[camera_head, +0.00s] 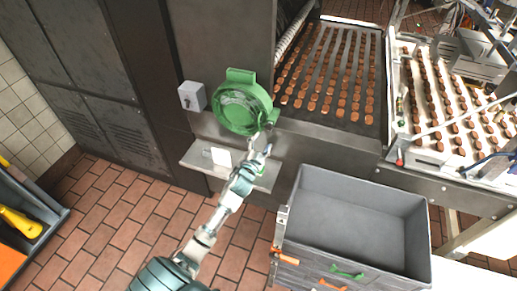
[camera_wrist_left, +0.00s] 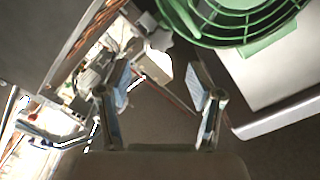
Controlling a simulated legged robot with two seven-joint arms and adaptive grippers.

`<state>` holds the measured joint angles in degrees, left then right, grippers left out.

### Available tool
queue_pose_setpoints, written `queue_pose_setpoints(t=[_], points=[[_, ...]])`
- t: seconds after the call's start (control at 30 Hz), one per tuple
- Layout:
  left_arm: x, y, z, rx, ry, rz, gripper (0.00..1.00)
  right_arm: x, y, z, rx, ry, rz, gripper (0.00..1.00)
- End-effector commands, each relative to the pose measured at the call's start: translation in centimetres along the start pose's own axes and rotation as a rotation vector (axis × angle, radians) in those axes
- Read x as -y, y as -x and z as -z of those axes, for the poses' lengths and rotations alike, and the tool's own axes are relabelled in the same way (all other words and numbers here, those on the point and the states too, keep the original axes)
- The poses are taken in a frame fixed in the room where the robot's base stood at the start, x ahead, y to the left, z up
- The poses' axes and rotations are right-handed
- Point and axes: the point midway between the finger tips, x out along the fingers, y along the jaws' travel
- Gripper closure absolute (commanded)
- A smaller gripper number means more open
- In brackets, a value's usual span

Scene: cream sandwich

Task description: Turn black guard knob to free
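The round green guard (camera_head: 241,106) with a ribbed cage is fixed to the machine's front. It also shows at the top right of the left wrist view (camera_wrist_left: 235,22). Next to its rim in the wrist view is a lobed knob (camera_wrist_left: 157,37), which looks grey here rather than black. My left gripper (camera_head: 262,142) is just below the guard's lower right edge. Its fingers are apart in the wrist view (camera_wrist_left: 162,88), with nothing held between them, and the knob lies beyond the fingertips. I cannot clearly make out the knob in the head view. My right gripper is not in view.
A grey switch box (camera_head: 192,96) sits left of the guard. A metal shelf (camera_head: 195,154) is below it. A grey open bin (camera_head: 358,215) stands at the right. A conveyor (camera_head: 350,48) carries many brown biscuits. The tiled floor (camera_head: 100,215) at left is mostly clear.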

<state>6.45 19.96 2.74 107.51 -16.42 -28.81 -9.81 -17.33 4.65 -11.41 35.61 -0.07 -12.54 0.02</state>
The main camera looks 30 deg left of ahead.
Motion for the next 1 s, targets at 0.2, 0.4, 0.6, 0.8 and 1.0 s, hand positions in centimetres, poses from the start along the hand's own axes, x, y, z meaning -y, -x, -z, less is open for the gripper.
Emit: queue_pose_setpoints(t=[0.2, 0.4, 0.6, 0.8, 1.0], points=[[-0.1, 3.3, -0.1, 0.001, 0.002, -0.001, 0.36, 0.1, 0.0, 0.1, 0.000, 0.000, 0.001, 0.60], [0.0, 4.1, -0.1, 0.001, 0.001, 0.000, 0.36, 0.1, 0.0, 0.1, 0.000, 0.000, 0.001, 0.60], [0.0, 4.1, -0.1, 0.001, 0.001, 0.000, 0.36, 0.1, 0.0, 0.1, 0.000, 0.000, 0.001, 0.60], [0.0, 4.1, -0.1, 0.001, 0.001, 0.000, 0.36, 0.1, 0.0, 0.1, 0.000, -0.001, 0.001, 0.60], [-2.5, 3.9, -2.5, 0.045, 0.014, -0.046, 0.36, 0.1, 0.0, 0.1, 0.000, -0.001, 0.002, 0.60]])
